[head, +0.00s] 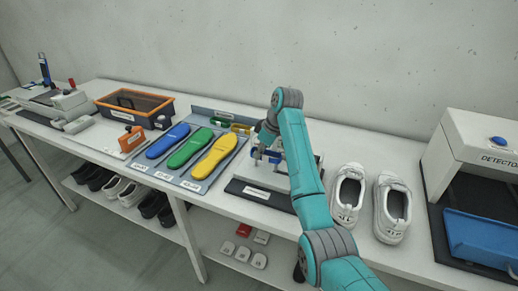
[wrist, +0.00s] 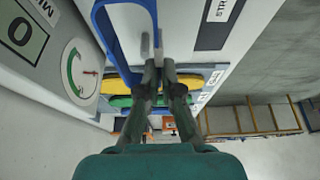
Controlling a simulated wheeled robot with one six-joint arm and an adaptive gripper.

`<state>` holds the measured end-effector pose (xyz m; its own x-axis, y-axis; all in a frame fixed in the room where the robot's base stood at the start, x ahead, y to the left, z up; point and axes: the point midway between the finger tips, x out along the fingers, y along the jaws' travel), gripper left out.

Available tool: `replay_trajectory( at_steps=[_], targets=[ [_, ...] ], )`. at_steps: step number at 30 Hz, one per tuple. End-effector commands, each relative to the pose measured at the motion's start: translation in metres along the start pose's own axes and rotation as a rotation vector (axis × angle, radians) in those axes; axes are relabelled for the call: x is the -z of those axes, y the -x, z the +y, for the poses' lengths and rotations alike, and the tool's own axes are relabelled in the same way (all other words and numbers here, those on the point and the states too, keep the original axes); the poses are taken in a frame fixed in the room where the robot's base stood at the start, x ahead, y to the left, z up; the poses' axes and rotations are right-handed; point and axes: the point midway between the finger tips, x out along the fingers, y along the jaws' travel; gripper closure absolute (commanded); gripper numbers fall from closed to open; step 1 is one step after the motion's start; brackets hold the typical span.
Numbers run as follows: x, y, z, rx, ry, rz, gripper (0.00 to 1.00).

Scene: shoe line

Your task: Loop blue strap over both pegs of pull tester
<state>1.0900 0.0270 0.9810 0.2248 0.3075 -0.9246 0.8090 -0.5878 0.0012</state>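The blue strap (wrist: 120,42) is a large loop filling the upper middle of the wrist view, its near end against the left finger. In the head view a small blue part of it (head: 275,157) shows beside the arm. My gripper (wrist: 160,65) has its fingertips close together at the strap's edge; whether they pinch it is unclear. A grey upright post, apparently a peg (wrist: 145,45), shows inside the loop near the fingertips. The pull tester (head: 262,193) has a dark base and is partly hidden by my arm. Whether the strap goes around either peg cannot be told.
Blue, green and yellow insoles (head: 213,157) lie on a mat left of the tester. White shoes (head: 347,193) stand to its right, then a detector (head: 487,140) with a blue tray (head: 482,240). A round gauge (wrist: 80,72) is close at left in the wrist view.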

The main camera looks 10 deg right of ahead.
Motion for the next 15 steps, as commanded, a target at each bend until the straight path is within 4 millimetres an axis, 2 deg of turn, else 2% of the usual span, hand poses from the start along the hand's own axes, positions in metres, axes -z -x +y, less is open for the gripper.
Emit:
replay_trajectory(
  at_steps=[15],
  targets=[
    [-0.012, -0.029, 0.000, 0.000, -0.001, 0.000, 1.00]
  ],
)
